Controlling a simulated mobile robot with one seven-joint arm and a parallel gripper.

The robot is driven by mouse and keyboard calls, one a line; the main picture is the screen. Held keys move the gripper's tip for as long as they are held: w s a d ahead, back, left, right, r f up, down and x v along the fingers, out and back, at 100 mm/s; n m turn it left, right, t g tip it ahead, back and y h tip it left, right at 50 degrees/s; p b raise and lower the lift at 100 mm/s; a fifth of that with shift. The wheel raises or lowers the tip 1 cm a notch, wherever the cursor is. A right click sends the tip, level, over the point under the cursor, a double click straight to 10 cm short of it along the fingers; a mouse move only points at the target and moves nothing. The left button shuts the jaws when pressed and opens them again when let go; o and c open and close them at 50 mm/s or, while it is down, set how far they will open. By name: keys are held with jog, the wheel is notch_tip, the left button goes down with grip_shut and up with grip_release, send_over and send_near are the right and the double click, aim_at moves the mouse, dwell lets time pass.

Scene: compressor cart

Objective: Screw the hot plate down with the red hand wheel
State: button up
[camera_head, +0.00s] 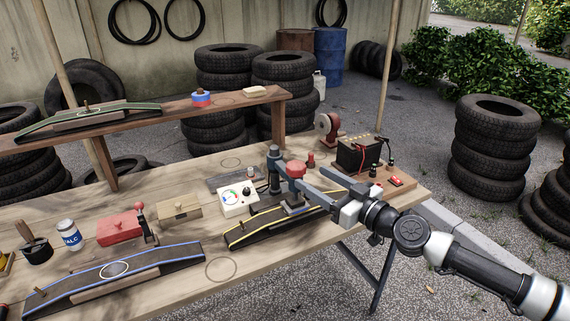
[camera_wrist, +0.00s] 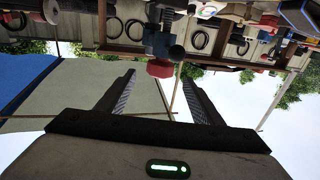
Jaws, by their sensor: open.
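My gripper (camera_head: 290,174) is open and empty, with a finger on either side of the wheel in the head view. In the upside-down wrist view the wheel (camera_wrist: 160,69) shows between the fingertips (camera_wrist: 158,78), near their ends. I cannot tell whether a finger touches it.
A white dial box (camera_head: 238,198) stands left of the clamp. A black battery (camera_head: 356,155) and a red-and-white wheel tool (camera_head: 327,126) stand behind to the right. A wooden box (camera_head: 180,212) and red box (camera_head: 120,229) are further left. A raised shelf (camera_head: 150,119) runs behind.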

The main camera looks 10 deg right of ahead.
jog(key=x, duration=1.1)
jog(key=shift+w+a, duration=0.15)
jog(key=shift+w, duration=0.15)
jog(key=shift+c, duration=0.5)
jog(key=c, duration=1)
